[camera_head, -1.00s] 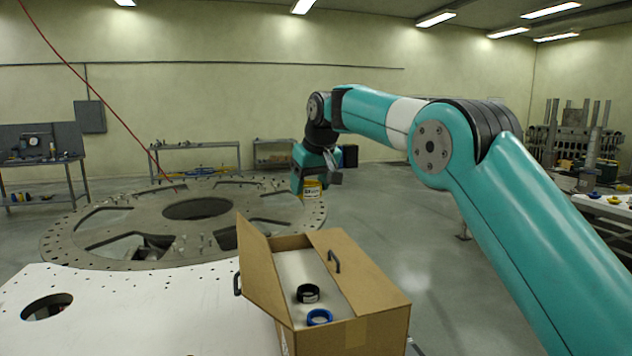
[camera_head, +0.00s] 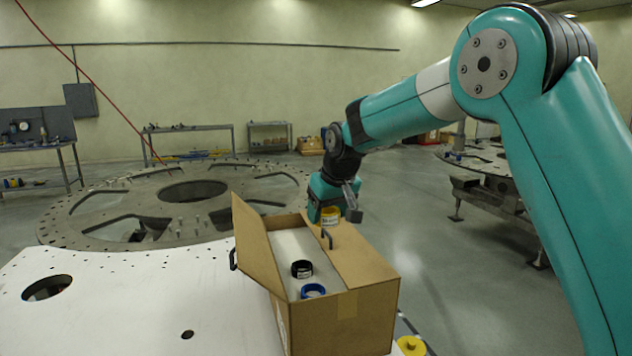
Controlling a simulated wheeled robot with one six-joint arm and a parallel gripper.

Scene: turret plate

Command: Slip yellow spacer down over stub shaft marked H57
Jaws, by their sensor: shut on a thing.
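My gripper (camera_head: 337,212) hangs just behind the cardboard box, pointing down. It is shut on the yellow spacer (camera_head: 331,217), which shows as a small yellow ring with a dark and pale label. The spacer's lower part is hidden behind the box flap. The big round turret plate (camera_head: 85,230) lies to the left of the gripper, with several short upright pins or shafts (camera_head: 180,224) on its near part. No H57 mark can be read at this size, so I cannot tell which shaft bears it.
The open cardboard box (camera_head: 365,308) holds a black ring (camera_head: 302,268) and a blue ring (camera_head: 313,290). It stands on a white plate (camera_head: 130,315) with holes. A yellow part (camera_head: 411,345) shows at the bottom edge. Another round table (camera_head: 480,160) stands at right.

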